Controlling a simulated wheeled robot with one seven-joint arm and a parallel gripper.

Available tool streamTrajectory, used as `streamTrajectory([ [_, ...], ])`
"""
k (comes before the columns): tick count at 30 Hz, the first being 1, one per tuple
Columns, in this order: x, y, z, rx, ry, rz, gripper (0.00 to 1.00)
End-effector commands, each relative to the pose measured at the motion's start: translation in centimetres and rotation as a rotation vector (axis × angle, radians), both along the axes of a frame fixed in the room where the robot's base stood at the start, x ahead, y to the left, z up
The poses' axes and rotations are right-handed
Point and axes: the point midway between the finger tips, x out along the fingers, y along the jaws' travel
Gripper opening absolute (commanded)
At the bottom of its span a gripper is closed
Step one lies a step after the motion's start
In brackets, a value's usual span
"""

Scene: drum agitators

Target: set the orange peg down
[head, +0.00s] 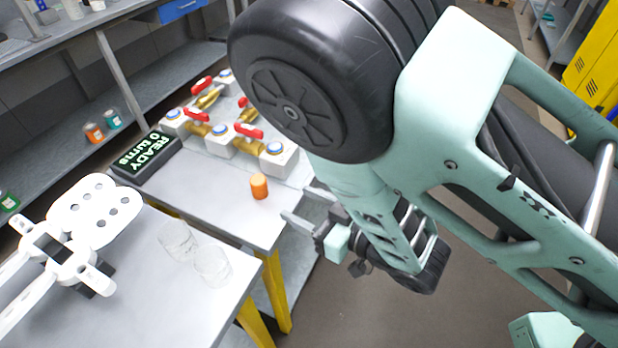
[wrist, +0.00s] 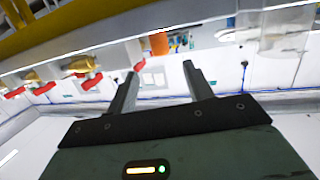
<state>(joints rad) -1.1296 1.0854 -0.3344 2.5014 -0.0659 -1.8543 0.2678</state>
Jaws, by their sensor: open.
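The orange peg (head: 259,186) stands upright on the grey table (head: 225,212), near its right edge in the head view. An orange piece that looks like the same peg (wrist: 158,43) shows beyond the fingertips in the wrist view. My gripper (head: 303,205) is to the right of the peg, past the table edge, and apart from it. In the wrist view my gripper (wrist: 162,70) has its two fingers spread with nothing between them.
Brass valves with red handles (head: 247,131) stand behind the peg. A black display reading READY (head: 147,157) is at their left. Two clear glasses (head: 212,266) and a white holed plate (head: 96,208) are on the nearer table. Bare tabletop surrounds the peg.

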Motion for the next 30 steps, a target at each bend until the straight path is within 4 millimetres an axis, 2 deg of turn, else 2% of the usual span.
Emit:
streamTrajectory([
  [11, -0.2, -0.4, 0.0, 0.001, 0.002, -0.003, 0.51],
  [16, 1.0, -0.5, 0.2, -0.036, 0.051, -0.063, 0.51],
  [23, 3.3, -1.6, 1.2, -0.205, 0.275, -0.230, 0.51],
  [26, 3.2, -2.6, 2.1, -0.292, 0.387, -0.272, 0.51],
  [30, 1.8, -4.4, 4.0, -0.419, 0.537, -0.297, 0.51],
])
